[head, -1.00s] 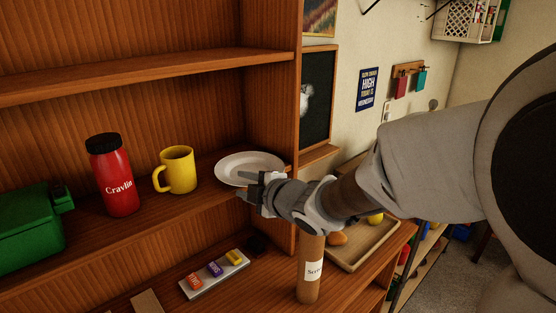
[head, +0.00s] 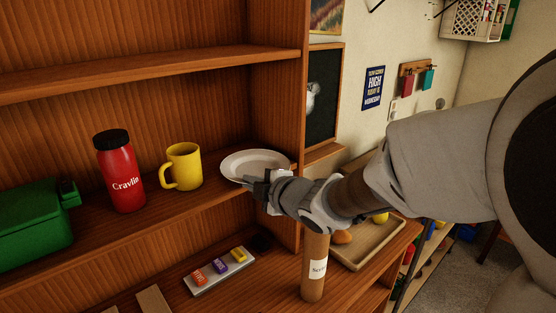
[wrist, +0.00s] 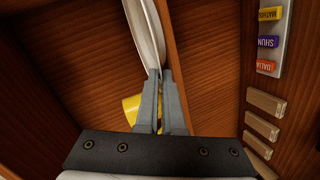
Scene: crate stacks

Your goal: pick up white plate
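The white plate (head: 250,162) lies on the middle shelf at its right end, right of the yellow mug. My gripper (head: 256,181) is at the plate's near rim. In the wrist view the plate (wrist: 149,30) shows nearly edge-on, its rim running down between my two fingertips (wrist: 160,74). The fingers are close together on the rim, so my gripper looks shut on it. The plate looks level and at shelf height; my gripper hides part of its near edge.
The yellow mug (head: 184,166), red bottle (head: 120,175) and green box (head: 35,222) stand left of the plate. The shelf's upright side panel (head: 277,100) is close on the right. A tray with coloured name tags (head: 219,272) and a brown cylinder (head: 315,275) are below.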

